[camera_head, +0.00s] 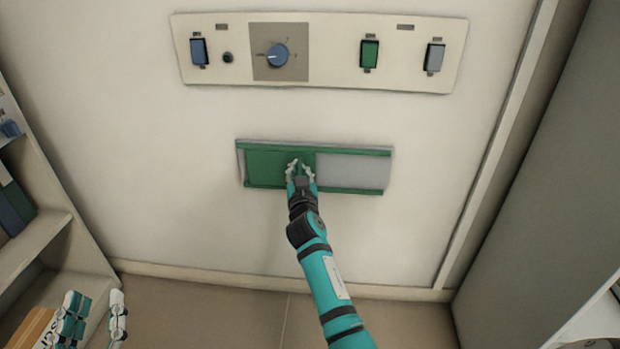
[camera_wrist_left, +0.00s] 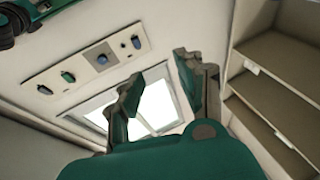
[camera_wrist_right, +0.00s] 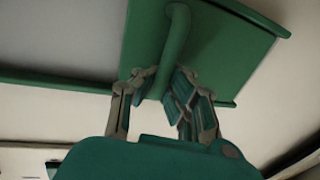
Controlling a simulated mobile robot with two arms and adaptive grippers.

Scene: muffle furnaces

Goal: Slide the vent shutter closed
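The vent shutter (camera_head: 265,166) is a green panel in the left half of a wide frame with green rails (camera_head: 355,151) on the pale wall. The right half of the frame shows a grey plate (camera_head: 352,170). In the right wrist view the green panel (camera_wrist_right: 225,50) carries a green bar handle (camera_wrist_right: 177,40). My right gripper (camera_head: 300,170) is at the panel's right part, its fingers (camera_wrist_right: 162,88) closed in on both sides of the handle and seemingly touching it. My left gripper (camera_head: 92,315) is low at the left, empty, with its fingers (camera_wrist_left: 158,95) spread apart.
A control panel (camera_head: 325,84) with a blue dial (camera_head: 278,55) and several switches is above the vent. A shelf unit (camera_head: 35,235) stands at the left, near my left gripper. A grey cabinet side (camera_head: 540,190) is at the right. The wall around the vent is clear.

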